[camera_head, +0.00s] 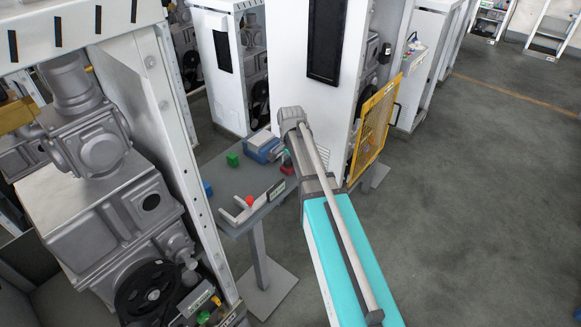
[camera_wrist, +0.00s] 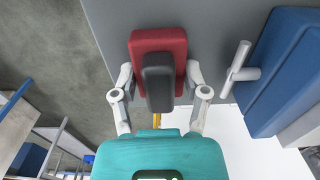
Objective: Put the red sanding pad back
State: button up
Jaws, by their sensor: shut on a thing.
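The red sanding pad (camera_wrist: 150,42) has a dark grey grip block (camera_wrist: 157,82) on its face. In the wrist view, the two fingers of my gripper (camera_wrist: 158,84) are on either side of the grip block, shut on it. In the head view, the pad (camera_head: 287,170) is a small dark red shape by the right edge of the grey table (camera_head: 232,180). There my gripper (camera_head: 285,156) is small and partly hidden by my arm. I cannot tell whether the pad touches the table.
A blue box (camera_head: 262,147) stands at the table's back; a large blue block with a grey T-handle (camera_wrist: 238,74) is right of the pad. A green cube (camera_head: 232,159), blue cube (camera_head: 207,188) and red ball (camera_head: 250,201) are on the table. A white cabinet (camera_head: 290,75) stands behind.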

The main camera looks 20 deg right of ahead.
jog(key=shift+f, duration=0.15)
jog(key=o, duration=1)
jog(key=shift+r, duration=0.2)
notch_tip(320, 180, up, 12)
jog(key=p, duration=1.2)
dwell(0.6)
jog(key=s+a+n, duration=0.3)
jog(key=s+n, duration=0.2)
jog(key=s, duration=0.4)
jog(key=s+a+n, duration=0.3)
jog(key=s+n, duration=0.3)
jog(key=s, duration=0.4)
